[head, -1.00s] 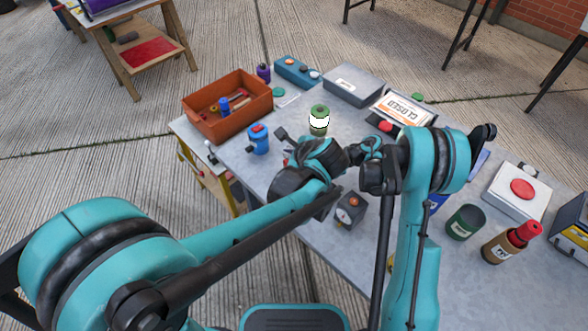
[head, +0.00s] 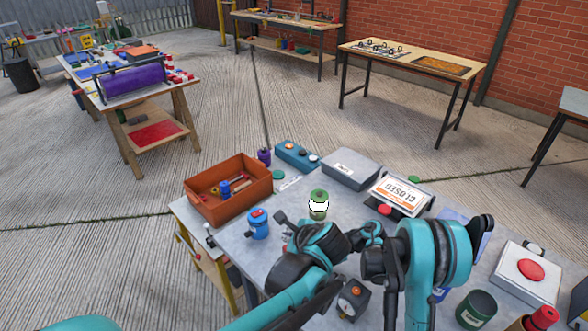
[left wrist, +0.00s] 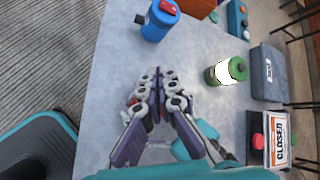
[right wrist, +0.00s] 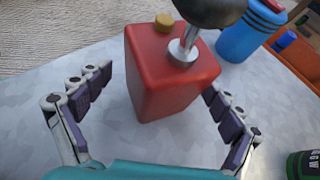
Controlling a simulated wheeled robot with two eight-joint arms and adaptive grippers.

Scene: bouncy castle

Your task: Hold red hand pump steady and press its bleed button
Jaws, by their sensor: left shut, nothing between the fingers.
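The red hand pump (right wrist: 168,80) is a red box-shaped body in the right wrist view, with a brass-coloured button (right wrist: 164,21) on top. A metal rod (right wrist: 184,47) rises from it to a dark rounded handle, cut off at the top edge. My right gripper (right wrist: 156,84) is open, its fingers apart on either side of the pump. My left gripper (left wrist: 155,82) is shut and empty, above the table in the left wrist view. Small red patches show around its fingers; I cannot tell whether it touches the pump. In the head view my arm links hide most of the pump.
A blue bottle (head: 258,225) and a green can (head: 318,206) stand near the grippers. An orange tray (head: 228,205), a grey box (head: 350,169) and a CLOSED sign (head: 400,194) lie farther back. A red-button box (head: 528,272) sits at the right.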

